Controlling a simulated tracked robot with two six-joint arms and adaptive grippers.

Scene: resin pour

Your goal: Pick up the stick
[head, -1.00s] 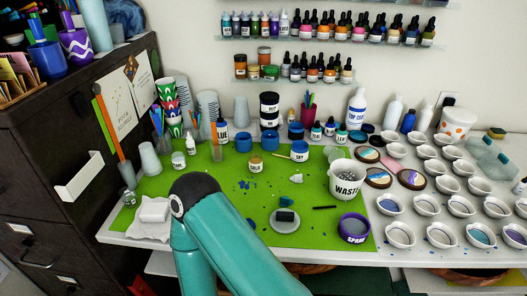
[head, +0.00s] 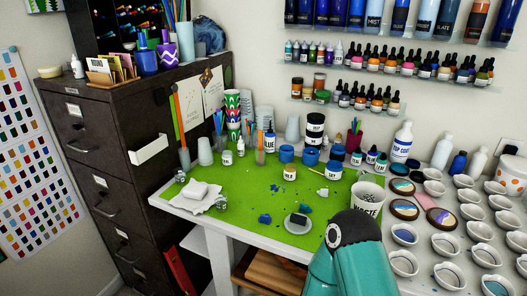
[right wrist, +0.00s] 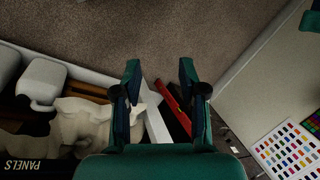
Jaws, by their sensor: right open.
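A thin pale stick (head: 318,174) appears to lie by the rim of a small white jar (head: 334,170) on the green mat (head: 260,182); it is small, and I cannot tell exactly how it rests. My teal arm rises at the bottom right of the head view, and its gripper cannot be made out there. In the right wrist view my right gripper (right wrist: 160,76) is open and empty, with its two fingers apart above the floor. It is away from the stick, which does not show in that view. My left gripper is not in view.
The waste cup (head: 368,196), blue jars (head: 286,154) and a grey disc (head: 298,224) stand on the worktable. A dark cabinet (head: 130,120) is at the left. Below the right gripper are carpet (right wrist: 180,30), a cream cloth (right wrist: 85,118) and a red object (right wrist: 172,105).

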